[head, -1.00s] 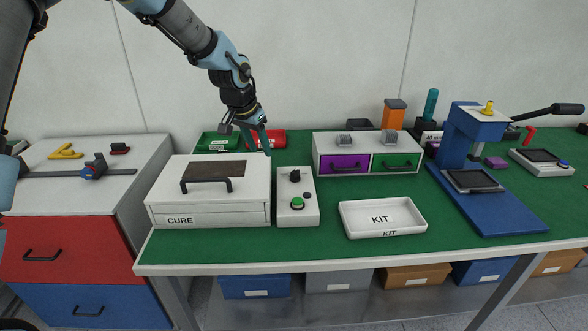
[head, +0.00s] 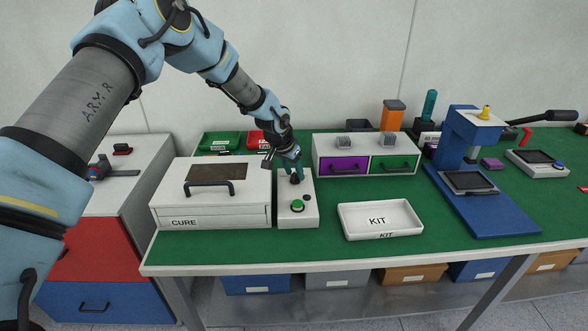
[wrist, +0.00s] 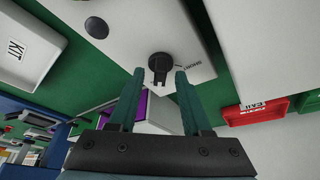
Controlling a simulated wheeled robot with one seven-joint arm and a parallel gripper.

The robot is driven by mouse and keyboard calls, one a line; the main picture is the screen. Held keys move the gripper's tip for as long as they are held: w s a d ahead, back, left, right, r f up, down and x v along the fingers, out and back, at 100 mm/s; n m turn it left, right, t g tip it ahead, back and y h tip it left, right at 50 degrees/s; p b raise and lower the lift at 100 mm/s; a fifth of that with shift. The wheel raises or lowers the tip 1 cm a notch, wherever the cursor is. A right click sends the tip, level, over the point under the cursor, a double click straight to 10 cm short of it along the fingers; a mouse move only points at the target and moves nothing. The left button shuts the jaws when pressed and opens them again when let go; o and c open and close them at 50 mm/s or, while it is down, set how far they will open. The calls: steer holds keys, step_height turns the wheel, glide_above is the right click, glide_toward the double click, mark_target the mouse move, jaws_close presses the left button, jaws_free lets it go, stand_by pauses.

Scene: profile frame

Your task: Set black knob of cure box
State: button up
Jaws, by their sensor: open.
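The white cure box (head: 165,195) stands at the left of the green table, with its white control panel (head: 310,213) on its right. The black knob (head: 295,180) sits at the back of the panel, partly hidden by my gripper in the head view. In the wrist view the knob (wrist: 160,66) shows clearly, with a mark and small lettering beside it. My gripper (head: 297,165) is just above and behind the knob. Its two green fingers (wrist: 160,73) are open, with the knob just beyond and between the tips. A gap seems to remain; contact cannot be told.
A green button (head: 297,204) is at the front of the panel. A white KIT tray (head: 347,230) and a drawer unit (head: 319,158) stand to the right. A red bin (wrist: 258,115) and a green bin (head: 217,143) are at the back left.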

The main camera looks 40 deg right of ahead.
steer(key=shift+d+f, duration=0.1)
steer(key=shift+f, duration=0.1)
jaws_close()
stand_by(0.3)
